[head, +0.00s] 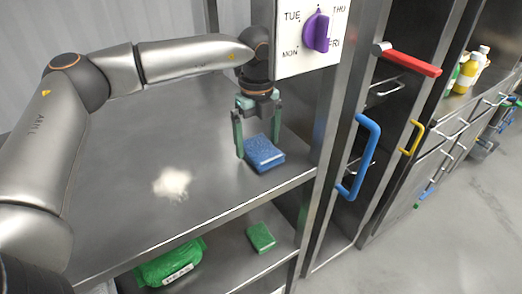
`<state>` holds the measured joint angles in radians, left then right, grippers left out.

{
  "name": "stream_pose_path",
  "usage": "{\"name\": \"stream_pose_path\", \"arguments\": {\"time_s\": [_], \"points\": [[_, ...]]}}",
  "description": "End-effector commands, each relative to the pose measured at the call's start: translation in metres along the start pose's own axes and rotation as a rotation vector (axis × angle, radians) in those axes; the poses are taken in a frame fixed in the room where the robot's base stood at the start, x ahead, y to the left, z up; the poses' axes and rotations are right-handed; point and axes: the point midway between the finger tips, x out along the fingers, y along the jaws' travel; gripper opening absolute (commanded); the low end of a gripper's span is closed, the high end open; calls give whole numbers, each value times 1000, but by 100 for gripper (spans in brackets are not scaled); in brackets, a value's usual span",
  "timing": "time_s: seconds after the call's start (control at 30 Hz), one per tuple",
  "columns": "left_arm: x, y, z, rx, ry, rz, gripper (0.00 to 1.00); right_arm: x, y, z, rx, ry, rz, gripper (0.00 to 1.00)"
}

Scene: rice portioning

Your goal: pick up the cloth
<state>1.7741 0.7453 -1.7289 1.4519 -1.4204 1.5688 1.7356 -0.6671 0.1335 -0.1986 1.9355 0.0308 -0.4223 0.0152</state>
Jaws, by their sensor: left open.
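The cloth (266,157), a blue folded block with a lighter edge, lies on the steel shelf top (120,190) near its right side. My left gripper (257,147) points down right at the cloth, with its green fingers apart. One finger is at the cloth's left side and the other at its far right side. I cannot tell whether the fingers touch it. My right gripper is not in view.
A pale spill (172,184) lies on the shelf top left of the cloth. A dial panel (311,36) hangs close beside my left gripper. On the lower shelf are a green bag (170,264) and a green block (261,237). Coloured door handles stand at right.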

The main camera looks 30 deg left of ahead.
Motion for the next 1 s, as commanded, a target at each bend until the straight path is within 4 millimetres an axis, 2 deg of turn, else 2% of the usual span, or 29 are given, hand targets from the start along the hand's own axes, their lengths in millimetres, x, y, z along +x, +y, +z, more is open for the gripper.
{"name": "stream_pose_path", "arguments": {"time_s": [0.2, 0.8, 1.0], "points": [[1, 0, 0, 0, 0, 0, 99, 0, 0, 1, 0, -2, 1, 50], [0, 0, 0, 1, 0, 0, 33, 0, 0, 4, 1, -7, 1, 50], [0, 0, 0, 1, -1, -1, 33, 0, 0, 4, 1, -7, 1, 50]]}}
